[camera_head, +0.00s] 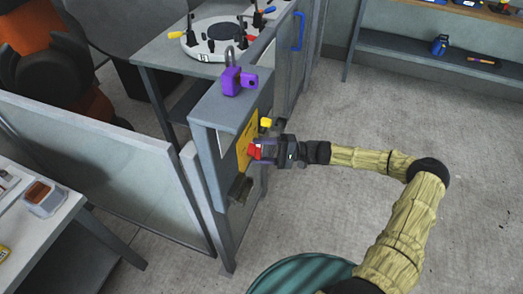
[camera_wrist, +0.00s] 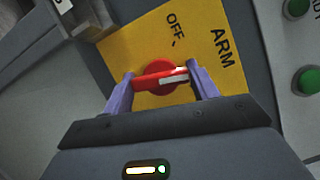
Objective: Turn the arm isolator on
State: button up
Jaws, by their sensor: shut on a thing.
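The arm isolator is a red rotary handle (camera_wrist: 150,80) with a white stripe towards its right end, on a yellow plate (camera_wrist: 135,48) marked OFF and ARM. In the wrist view the handle lies nearly crosswise, and its stripe does not point at the tick beside OFF. No ON mark is visible. My gripper (camera_wrist: 162,82) is shut on the handle, one purple finger at each end. In the head view my gripper (camera_head: 268,151) reaches from the right to the red handle (camera_head: 254,152) on the yellow plate (camera_head: 243,147), on the side of a grey post.
A purple padlock (camera_head: 231,82) stands on top of the grey post. A yellow part (camera_head: 265,122) juts out just above my gripper. Green buttons (camera_wrist: 306,80) sit right of the plate. A grey fence panel (camera_head: 100,165) is at left; the floor at right is clear.

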jog(key=m+t+y, duration=0.1)
jog(key=m, duration=0.2)
jog(key=m+t+y+p, duration=0.1)
jog(key=m, duration=0.3)
jog(key=shift+f, duration=0.1)
jog(key=shift+m, duration=0.3)
jog(key=o, duration=1)
jog(key=b+v, duration=0.3)
jog(key=v, duration=1.4)
jog(key=shift+d+f, duration=0.15)
jog(key=shift+d, duration=0.05)
